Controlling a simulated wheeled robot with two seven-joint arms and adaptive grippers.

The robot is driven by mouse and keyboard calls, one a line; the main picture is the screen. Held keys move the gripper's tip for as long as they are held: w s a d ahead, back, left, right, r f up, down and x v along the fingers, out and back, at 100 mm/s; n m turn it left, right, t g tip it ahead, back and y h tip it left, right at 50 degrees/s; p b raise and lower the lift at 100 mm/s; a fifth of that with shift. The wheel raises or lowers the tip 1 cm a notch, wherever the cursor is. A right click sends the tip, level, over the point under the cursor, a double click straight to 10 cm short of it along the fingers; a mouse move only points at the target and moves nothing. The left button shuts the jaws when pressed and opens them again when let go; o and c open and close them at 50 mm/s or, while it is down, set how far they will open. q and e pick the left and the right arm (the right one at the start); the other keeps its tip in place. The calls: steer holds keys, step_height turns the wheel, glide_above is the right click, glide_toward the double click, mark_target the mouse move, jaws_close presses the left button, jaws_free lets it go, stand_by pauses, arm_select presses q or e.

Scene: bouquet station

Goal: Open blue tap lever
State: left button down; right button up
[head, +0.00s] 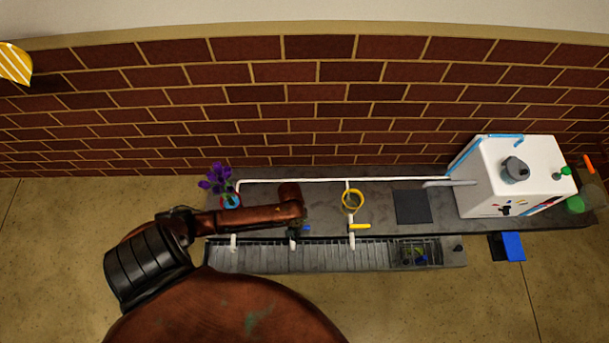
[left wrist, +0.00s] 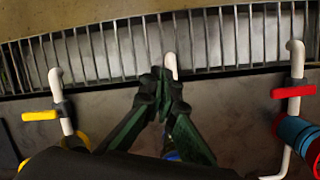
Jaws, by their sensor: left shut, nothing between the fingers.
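The blue tap lever (head: 307,228) shows as a small blue piece just right of my left gripper (head: 293,231) in the head view. In the left wrist view a blue bit (left wrist: 171,156) shows behind the fingers; most of the lever is hidden. My left gripper (left wrist: 161,76) is shut and empty, its fingertips over the middle white spout (left wrist: 171,65). I cannot tell whether it touches the tap. The neighbouring taps have a yellow lever (left wrist: 40,115) and a red lever (left wrist: 293,91). My right gripper is in neither view.
A slatted drain grate (head: 330,258) runs along the counter front. A red and blue vase (head: 231,201) with purple flowers stands left; a yellow-rimmed container (head: 352,199) stands right of my arm. Further right are a dark square mat (head: 412,206) and a white box (head: 515,181).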

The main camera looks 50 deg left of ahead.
arm_select(q)
steer(key=w+a+r+n, duration=0.2)
steer(key=w+a+n, duration=0.2)
steer(key=w, duration=0.6)
steer(key=shift+w+a+n, duration=0.25)
steer(key=shift+a+n, duration=0.05)
steer(key=shift+a, duration=0.75)
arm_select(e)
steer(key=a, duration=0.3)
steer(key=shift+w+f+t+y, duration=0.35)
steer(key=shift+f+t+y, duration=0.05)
arm_select(q)
steer(key=b+x, duration=0.5)
steer(key=x, duration=0.3)
steer(key=shift+s+a+f, duration=0.1)
steer(key=shift+s+f, duration=0.05)
steer(key=shift+f, duration=0.2)
steer(key=shift+f+b, duration=0.65)
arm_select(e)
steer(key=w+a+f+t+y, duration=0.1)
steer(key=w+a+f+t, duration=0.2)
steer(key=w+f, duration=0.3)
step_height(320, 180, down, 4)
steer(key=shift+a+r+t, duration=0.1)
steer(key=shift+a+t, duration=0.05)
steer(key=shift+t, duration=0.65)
